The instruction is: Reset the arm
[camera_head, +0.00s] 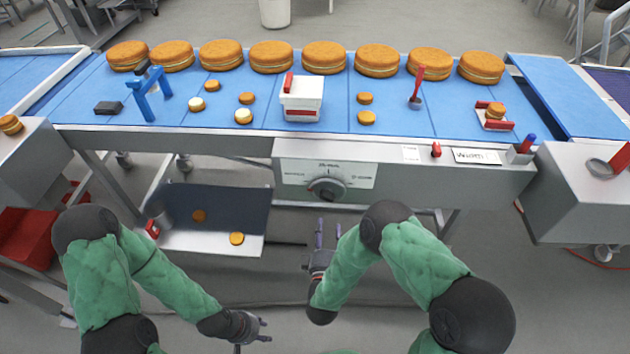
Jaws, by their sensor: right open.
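My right gripper (328,228) is in front of the conveyor, low in the middle of the view, its two fingers apart and pointing up the picture. It is open and empty. My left gripper (263,329) hangs lower, at the bottom of the view, pointing right. Its fingers are small and seen side-on, so I cannot tell whether it is open. I see nothing held in it. Both green-sleeved arms are bent in front of the conveyor, clear of its surface.
The blue conveyor (203,118) carries a row of large filled rounds (272,57), several small rounds (365,98), a white box (301,100) and a blue frame (147,92). A control panel (326,178) fronts it. Below left, a tray (190,242) holds two small rounds.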

